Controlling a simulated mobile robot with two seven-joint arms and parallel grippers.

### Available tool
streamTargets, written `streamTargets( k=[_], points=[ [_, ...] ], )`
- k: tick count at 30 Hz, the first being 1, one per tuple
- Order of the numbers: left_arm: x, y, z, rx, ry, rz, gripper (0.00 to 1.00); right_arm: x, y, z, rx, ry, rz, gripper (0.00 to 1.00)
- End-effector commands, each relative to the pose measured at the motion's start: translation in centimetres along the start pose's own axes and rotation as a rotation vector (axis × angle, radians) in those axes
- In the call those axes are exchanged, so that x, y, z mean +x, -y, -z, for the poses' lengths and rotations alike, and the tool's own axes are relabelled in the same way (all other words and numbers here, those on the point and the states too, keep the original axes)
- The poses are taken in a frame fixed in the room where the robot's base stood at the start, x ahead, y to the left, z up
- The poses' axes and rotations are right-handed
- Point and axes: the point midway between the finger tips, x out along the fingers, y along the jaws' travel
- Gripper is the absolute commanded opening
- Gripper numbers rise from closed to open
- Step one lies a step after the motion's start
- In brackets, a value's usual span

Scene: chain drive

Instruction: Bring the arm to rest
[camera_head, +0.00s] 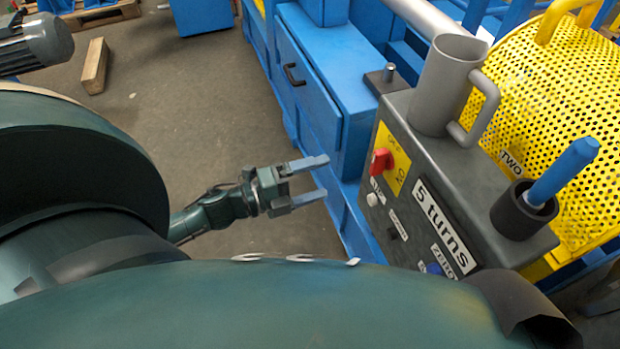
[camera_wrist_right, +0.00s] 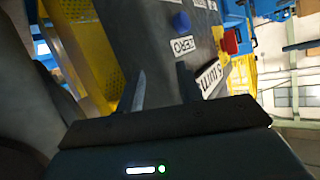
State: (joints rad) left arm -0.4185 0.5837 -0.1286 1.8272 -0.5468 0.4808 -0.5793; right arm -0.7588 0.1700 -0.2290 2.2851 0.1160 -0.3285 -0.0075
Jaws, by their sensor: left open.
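My left gripper (camera_head: 322,177) is open and empty in the head view. Its two grey fingers point right, over the floor beside the blue cabinet, apart from the control box. My right gripper (camera_wrist_right: 161,82) shows only in its wrist view. Its two dark fingers are apart, with nothing seen between them. They point towards the grey control box (camera_wrist_right: 130,25); whether they touch it I cannot tell. In the head view the control box (camera_head: 405,160) bears a red switch (camera_head: 380,161) and a "5 turns" label (camera_head: 444,222).
A grey mug (camera_head: 443,85) and a dark cup (camera_head: 523,212) with a blue rod (camera_head: 563,171) stand on the box. A yellow perforated guard (camera_head: 560,90) is behind it. The blue cabinet (camera_head: 318,75) lies beyond my left gripper. Floor (camera_head: 190,110) left of it is mostly clear.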

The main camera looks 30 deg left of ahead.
Motion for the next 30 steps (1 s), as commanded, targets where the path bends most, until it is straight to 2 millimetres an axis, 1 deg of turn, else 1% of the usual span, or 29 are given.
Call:
streamTargets(
  k=[1,5,19,21,23,26,30],
  points=[
    [-0.5,0.0,0.0,0.0,0.0,-0.001,0.87,0.0,0.0,-0.1,0.0,0.001,0.0,0.36],
    [-0.9,0.0,0.0,0.001,0.0,0.0,0.87,-0.1,0.0,-0.2,0.0,0.003,-0.001,0.36],
    [-0.9,0.0,0.0,0.001,-0.001,0.0,0.87,-0.1,-0.1,-0.3,-0.001,0.006,-0.001,0.36],
    [-0.9,0.3,0.0,0.001,-0.001,0.0,0.87,-0.1,0.0,-0.1,-0.002,0.006,-0.001,0.36],
    [-0.9,1.0,0.0,0.001,-0.001,0.0,0.87,-0.3,0.0,0.5,-0.005,0.008,-0.002,0.36],
    [-0.9,3.2,0.0,0.001,-0.001,0.001,0.87,-0.8,0.2,1.9,-0.019,0.023,-0.005,0.36],
    [-0.9,7.1,0.1,0.001,-0.001,0.001,0.87,-0.9,0.8,3.0,-0.069,0.085,0.002,0.36]
  ],
)
